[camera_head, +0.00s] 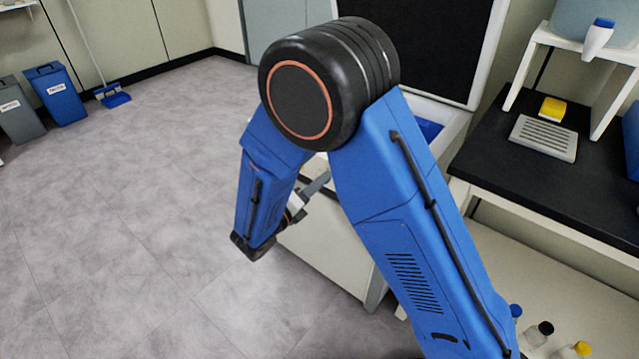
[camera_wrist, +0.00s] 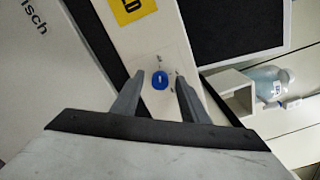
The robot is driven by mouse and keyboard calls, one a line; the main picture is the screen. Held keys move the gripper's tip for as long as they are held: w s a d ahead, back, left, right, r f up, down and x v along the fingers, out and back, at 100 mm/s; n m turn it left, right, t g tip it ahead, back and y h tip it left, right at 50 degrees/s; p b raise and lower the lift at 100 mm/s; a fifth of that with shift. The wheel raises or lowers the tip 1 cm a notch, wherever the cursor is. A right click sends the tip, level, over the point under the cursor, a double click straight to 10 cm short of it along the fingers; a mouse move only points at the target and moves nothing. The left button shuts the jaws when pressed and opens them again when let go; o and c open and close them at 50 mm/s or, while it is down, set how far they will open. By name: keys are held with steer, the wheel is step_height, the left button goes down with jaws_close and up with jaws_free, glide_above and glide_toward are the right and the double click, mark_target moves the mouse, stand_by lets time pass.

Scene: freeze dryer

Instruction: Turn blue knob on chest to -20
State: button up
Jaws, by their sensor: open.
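The blue knob (camera_wrist: 159,80) is a small round dial on a pale panel of the chest (camera_wrist: 150,45), with small marks around it. In the wrist view it lies between and beyond my two fingertips. My gripper (camera_wrist: 157,88) is open and its fingers stand on either side of the knob in the picture; I cannot tell how far away the knob is. In the head view my gripper (camera_head: 305,190) is partly hidden behind my blue arm, near the white chest (camera_head: 330,245). The knob is hidden there.
A black bench (camera_head: 550,180) at the right holds a grey rack (camera_head: 544,138) and a yellow-topped item (camera_head: 552,108). Several bottles (camera_head: 538,333) stand lower right. Blue bin (camera_head: 55,92) and grey bin (camera_head: 20,110) stand far left. The floor at left is clear.

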steer(key=v, duration=1.7)
steer(key=shift+f, duration=0.1)
